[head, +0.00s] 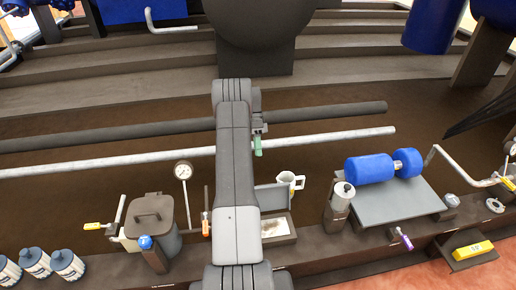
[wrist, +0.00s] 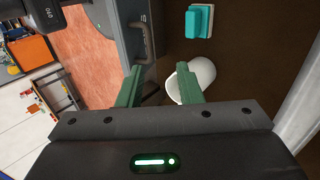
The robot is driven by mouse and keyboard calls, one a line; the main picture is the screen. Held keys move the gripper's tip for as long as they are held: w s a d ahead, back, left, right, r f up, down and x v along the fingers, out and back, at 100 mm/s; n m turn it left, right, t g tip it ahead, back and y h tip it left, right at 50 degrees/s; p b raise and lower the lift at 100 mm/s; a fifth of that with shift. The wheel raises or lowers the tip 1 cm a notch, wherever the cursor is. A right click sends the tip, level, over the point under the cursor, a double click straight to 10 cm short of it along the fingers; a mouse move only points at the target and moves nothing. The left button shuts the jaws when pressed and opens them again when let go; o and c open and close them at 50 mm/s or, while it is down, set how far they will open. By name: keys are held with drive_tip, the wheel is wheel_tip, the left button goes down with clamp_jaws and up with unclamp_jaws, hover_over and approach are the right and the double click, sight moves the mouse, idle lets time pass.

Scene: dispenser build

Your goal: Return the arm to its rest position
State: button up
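My arm extends from the bottom centre of the head view over the bench. My gripper (head: 258,143) shows there only as a small green finger beside the arm, near the long pale pipe (head: 330,136). In the wrist view the two green fingers of my gripper (wrist: 160,70) stand apart with nothing held between them. A white rounded object (wrist: 201,74) lies beyond the right finger and is partly hidden by it. I cannot tell whether it touches the finger.
A white mug (head: 291,182) stands right of my arm, beside an open grey box (head: 272,197). A lidded dark bin (head: 150,217) and a gauge (head: 183,171) stand left. A blue roller (head: 370,169) lies on a grey plate (head: 397,209) at right. The wrist view shows a teal block (wrist: 199,22).

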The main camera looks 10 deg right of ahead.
idle(0.4)
drive_tip(key=b+x, duration=0.1)
drive_tip(key=x, duration=0.7)
drive_tip(key=shift+s+f, duration=0.25)
drive_tip(key=shift+f, duration=0.05)
drive_tip(key=shift+d, duration=0.1)
